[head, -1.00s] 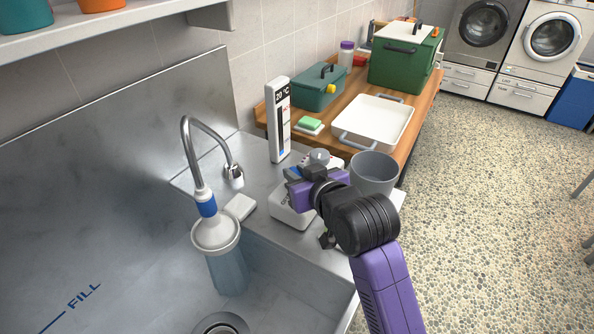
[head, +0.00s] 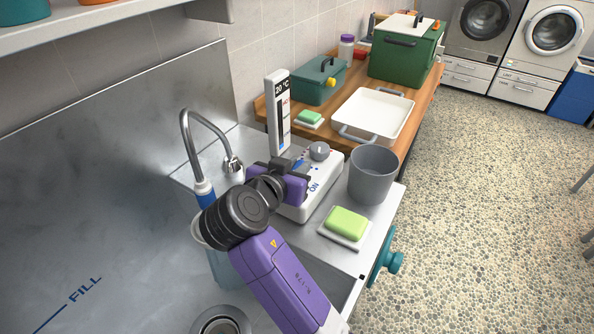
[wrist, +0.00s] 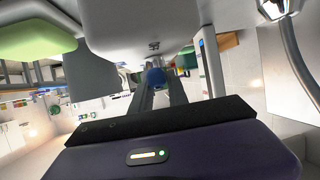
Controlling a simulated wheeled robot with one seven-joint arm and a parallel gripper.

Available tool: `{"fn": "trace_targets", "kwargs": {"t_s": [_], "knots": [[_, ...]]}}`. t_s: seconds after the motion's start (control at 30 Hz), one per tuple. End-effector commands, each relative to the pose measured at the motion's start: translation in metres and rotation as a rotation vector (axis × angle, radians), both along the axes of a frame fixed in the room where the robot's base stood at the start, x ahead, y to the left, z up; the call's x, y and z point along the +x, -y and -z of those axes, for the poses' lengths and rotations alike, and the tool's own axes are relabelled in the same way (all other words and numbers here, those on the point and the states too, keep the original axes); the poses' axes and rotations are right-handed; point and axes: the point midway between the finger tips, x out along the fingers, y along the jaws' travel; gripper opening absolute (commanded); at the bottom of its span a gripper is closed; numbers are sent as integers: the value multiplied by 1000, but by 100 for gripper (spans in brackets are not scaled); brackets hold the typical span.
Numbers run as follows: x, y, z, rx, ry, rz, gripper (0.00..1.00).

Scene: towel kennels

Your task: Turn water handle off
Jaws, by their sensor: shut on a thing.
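The white control box (head: 323,172) stands on the counter beside the sink, with a grey knob (head: 319,151) and an "ON" mark on its near side. My gripper (head: 281,166) is at the left side of the box, shut on the water handle, which is mostly hidden in the head view. In the wrist view a round blue end, apparently of the water handle (wrist: 155,77), shows between the fingers. The curved metal tap (head: 187,135) stands behind my arm.
A white tray (head: 374,117) lies on the wooden counter. The sink basin is at lower left.

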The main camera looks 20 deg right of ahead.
Motion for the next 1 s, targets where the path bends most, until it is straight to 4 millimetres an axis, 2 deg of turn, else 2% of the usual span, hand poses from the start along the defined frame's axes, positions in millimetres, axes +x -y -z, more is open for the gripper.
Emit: {"fn": "trace_targets", "kwargs": {"t_s": [0.33,0.87,0.9,1.0], "knots": [[0,0,2,2,-1,142,0],[0,0,2,3,-4,168,0],[0,0,2,3,-4,168,22],[0,0,2,2,-4,168,42]]}}
